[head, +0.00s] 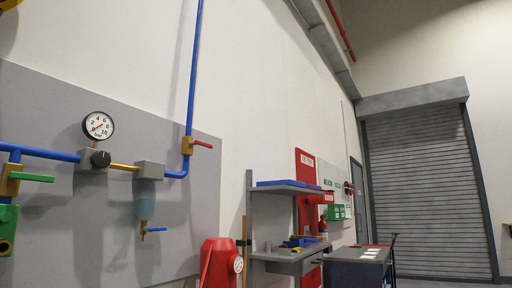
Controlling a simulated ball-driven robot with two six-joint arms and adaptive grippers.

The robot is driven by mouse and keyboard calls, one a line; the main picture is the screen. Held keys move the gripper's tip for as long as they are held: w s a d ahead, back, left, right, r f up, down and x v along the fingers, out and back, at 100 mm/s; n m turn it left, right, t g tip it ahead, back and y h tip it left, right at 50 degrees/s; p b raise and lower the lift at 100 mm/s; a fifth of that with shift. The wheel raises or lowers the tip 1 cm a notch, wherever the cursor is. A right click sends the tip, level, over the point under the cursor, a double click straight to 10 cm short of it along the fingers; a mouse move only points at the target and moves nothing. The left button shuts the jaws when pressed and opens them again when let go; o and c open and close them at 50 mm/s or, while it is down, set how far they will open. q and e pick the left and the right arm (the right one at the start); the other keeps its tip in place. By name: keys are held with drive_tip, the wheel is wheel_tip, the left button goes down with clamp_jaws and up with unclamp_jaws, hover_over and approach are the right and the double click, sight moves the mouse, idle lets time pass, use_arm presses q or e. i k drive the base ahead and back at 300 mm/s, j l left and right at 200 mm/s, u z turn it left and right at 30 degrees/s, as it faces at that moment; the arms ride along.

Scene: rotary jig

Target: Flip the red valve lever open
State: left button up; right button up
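The red valve lever (203,144) sticks out to the right from a brass valve body (187,146). The valve is on the vertical blue pipe (196,60) that runs up the wall. The lever lies roughly level, across the line of that pipe. Below it the pipe bends left to a grey filter unit (149,170). Neither of my grippers shows in the head view, and nothing touches the lever.
A green lever (36,178), a pressure gauge (98,125) and a small blue-handled tap (152,230) are also on the grey panel (110,220). A red tank (218,263), a workbench (285,256) and a dark cart (357,268) stand further right, before a shutter door (425,190).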

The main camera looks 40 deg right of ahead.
sight(196, 142)
drive_tip(key=i+l+z, duration=0.15)
drive_tip(key=i+z, duration=0.65)
drive_tip(key=i, duration=0.15)
drive_tip(key=l+z, duration=0.75)
drive_tip(key=i+j, duration=0.05)
drive_tip(key=j, duration=0.05)
